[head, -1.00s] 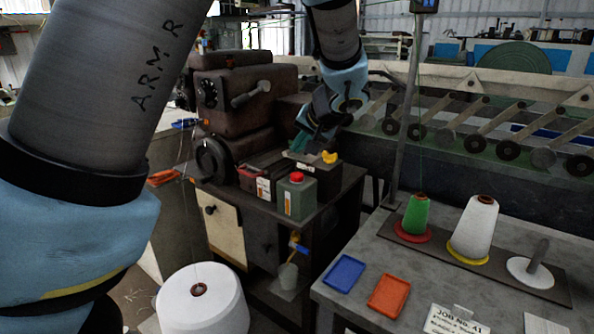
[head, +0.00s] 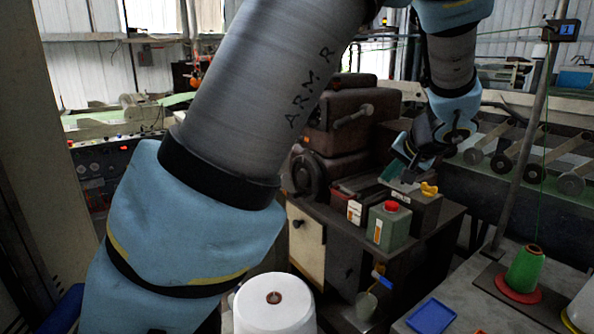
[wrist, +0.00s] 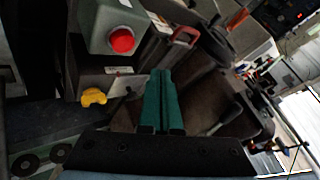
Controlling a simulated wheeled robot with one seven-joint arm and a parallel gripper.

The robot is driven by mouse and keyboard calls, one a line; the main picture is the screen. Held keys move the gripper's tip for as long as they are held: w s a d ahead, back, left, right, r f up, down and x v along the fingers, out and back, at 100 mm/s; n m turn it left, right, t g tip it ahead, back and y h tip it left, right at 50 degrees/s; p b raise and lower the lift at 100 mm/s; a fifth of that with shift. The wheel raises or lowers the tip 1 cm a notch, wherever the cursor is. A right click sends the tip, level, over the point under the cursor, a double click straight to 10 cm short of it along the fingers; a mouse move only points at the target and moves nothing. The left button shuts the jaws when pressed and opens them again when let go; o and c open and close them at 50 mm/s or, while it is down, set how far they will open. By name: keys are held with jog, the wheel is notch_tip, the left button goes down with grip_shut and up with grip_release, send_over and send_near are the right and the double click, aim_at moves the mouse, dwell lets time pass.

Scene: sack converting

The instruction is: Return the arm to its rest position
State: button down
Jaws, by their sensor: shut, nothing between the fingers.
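My arm crosses the head view from the lower left to the upper right. My gripper (head: 400,172) hangs at its end, over the dark bench beside the brown machine. In the wrist view the two green fingers (wrist: 160,100) lie side by side, shut with nothing between them. A yellow object (wrist: 94,97) and a green can with a red cap (wrist: 121,41) are close by in that view. No contact with them is visible.
The brown machine (head: 345,120) is behind. A white cone (head: 273,305), a green cone (head: 525,270) and a blue tray (head: 431,316) are in front.

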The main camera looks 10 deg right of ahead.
jog(key=a+f+n+g, duration=0.2)
jog(key=a+f, duration=0.1)
jog(key=a, duration=0.7)
jog(key=a+f+n+g, duration=0.1)
jog(key=a+f+g, duration=0.2)
jog(key=a, duration=0.6)
jog(key=s+a+f+n+g, duration=0.1)
jog(key=s+a, duration=0.4)
jog(key=a, duration=0.2)
jog(key=s+a+f+n+g+h, duration=0.1)
jog(key=s+a+n, duration=0.1)
jog(key=s+a, duration=0.3)
jog(key=shift+a+n, duration=0.3)
jog(key=shift+a, duration=1.5)
